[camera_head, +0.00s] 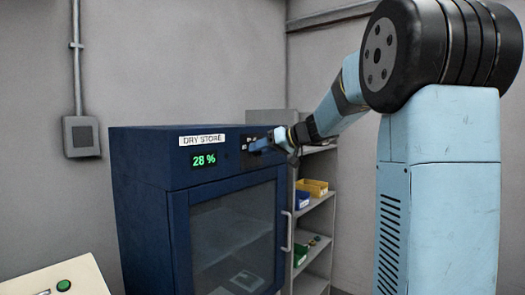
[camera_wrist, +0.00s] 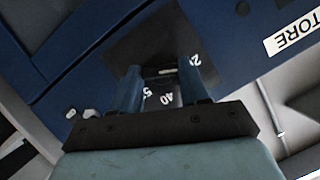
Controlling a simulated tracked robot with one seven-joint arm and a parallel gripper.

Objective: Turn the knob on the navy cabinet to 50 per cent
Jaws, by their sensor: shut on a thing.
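The navy cabinet (camera_head: 140,190) stands left of centre in the head view, with a "DRY STORE" label (camera_head: 201,139) and a green display (camera_head: 204,160) reading 28 %. My gripper (camera_head: 262,145) is at the dark dial plate at the top right of the cabinet front. In the wrist view my gripper's two fingers (camera_wrist: 160,88) are shut on the knob, which they mostly hide. The dial plate (camera_wrist: 190,60) shows numbers around the fingers, among them 40 and 20; others are partly covered. The knob's pointer cannot be made out.
The cabinet's glass door (camera_head: 235,235) is closed, with a vertical handle (camera_head: 286,230) at its right edge. A grey shelf (camera_head: 316,207) with a yellow bin (camera_head: 313,187) and a blue bin (camera_head: 302,200) stands to the right. A beige panel with a green button (camera_head: 63,285) is at lower left.

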